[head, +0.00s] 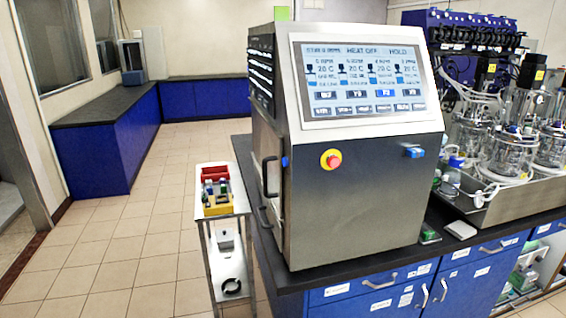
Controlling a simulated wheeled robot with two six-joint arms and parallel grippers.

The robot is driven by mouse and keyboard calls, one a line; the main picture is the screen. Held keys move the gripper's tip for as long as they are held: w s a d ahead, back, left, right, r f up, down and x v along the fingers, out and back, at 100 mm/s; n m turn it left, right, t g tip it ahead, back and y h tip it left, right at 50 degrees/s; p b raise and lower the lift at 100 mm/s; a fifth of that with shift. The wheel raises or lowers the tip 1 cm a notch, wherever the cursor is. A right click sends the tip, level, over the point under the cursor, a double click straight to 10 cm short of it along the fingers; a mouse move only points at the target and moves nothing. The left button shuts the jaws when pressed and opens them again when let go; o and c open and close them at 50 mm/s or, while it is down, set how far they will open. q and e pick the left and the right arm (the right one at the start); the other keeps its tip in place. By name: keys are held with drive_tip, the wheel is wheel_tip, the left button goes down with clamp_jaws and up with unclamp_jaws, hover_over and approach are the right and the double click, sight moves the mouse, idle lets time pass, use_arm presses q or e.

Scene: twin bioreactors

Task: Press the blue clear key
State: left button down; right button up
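The bioreactor control unit (350,205) stands on the dark bench top, with a sloped white upper face. A small blue key (415,152) sits at the right of its front, below the screen; any lettering on it is too small to read. A red emergency-stop knob (333,160) on a yellow ring is to its left at about the same height. The lit touch screen (362,82) shows "HEAT OFF" and "HOLD", with several readings and one blue on-screen button among dark ones. Neither of my grippers is in view, and nothing covers the blue key.
Glass vessels (505,155) with tubing stand in a metal tray at right. A small green-topped item and a white item (460,229) lie on the bench (440,262) by the unit. A narrow cart (222,225) with red and yellow bins stands at left. The tiled floor beyond is clear.

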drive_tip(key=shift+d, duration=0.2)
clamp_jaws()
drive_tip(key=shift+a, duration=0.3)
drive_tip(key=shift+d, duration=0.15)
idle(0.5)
